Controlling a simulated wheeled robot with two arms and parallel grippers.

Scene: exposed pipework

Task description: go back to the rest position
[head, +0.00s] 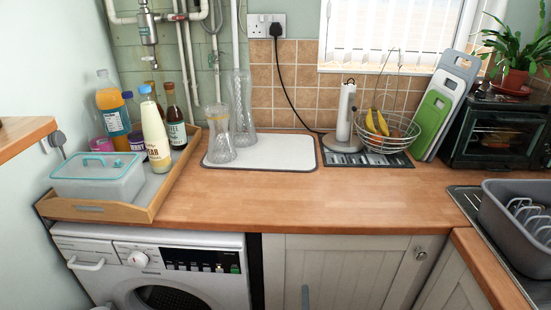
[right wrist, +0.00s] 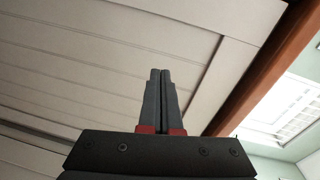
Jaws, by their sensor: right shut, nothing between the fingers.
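My right gripper (right wrist: 160,72) is shut and empty in the right wrist view. Its two dark fingers lie together, pointing toward pale cabinet panelling (right wrist: 95,50). My left gripper is in neither view.
The wooden worktop (head: 300,200) has clear room in its middle. A wooden tray (head: 150,212) with bottles and a lidded box stands left, above a washing machine (head: 205,285). A wire fruit basket (head: 388,135), toaster oven (head: 490,133) and grey dish rack (head: 515,215) are right.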

